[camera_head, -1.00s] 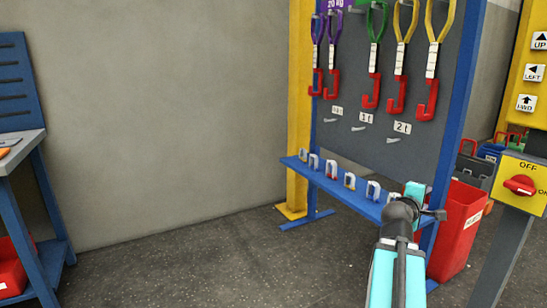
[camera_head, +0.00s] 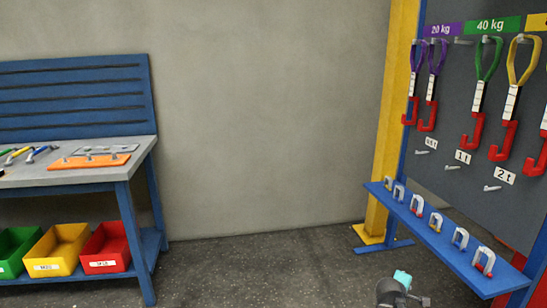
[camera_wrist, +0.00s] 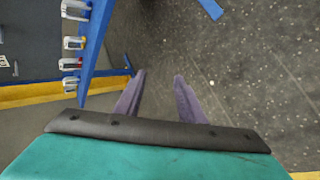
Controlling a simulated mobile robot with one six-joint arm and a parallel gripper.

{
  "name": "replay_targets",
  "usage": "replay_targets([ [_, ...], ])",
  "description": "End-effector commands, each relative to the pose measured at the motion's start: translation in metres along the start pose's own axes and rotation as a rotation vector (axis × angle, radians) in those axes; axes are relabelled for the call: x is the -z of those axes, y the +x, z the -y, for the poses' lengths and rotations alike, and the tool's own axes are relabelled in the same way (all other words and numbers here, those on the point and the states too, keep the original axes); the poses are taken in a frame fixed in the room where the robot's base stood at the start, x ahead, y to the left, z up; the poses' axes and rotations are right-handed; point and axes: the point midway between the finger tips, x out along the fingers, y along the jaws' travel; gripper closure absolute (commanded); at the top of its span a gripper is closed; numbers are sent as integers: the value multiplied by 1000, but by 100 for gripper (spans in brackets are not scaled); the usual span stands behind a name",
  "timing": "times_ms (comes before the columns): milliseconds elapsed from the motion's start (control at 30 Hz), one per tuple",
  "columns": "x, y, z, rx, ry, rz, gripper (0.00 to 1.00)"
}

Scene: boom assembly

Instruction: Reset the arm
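In the wrist view my gripper (camera_wrist: 158,95) shows two purple-grey fingers spread apart with bare floor between them. It is open and empty. In the head view only a dark and light-blue part of my arm (camera_head: 395,288) shows at the bottom edge, right of the middle. The fingers are not visible there. The arm is in front of the blue shackle shelf (camera_head: 462,262), which stands to its right.
A rack board (camera_head: 455,120) holds slings with red hooks (camera_head: 474,130). Several shackles (camera_head: 437,221) stand on the shelf. At left is a workbench (camera_head: 80,180) with tools, an orange plate (camera_head: 90,162) and bins (camera_head: 56,248) below. The floor between is clear.

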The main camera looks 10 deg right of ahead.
Motion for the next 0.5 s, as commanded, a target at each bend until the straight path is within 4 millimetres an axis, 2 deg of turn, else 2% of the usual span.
replay_targets([
  [33, 11, -6, 12, 32, -8, -9, 64],
  [200, 39, -15, 62, 131, -17, -28, 64],
  [500, 70, -41, 157, 312, -22, -30, 64],
])
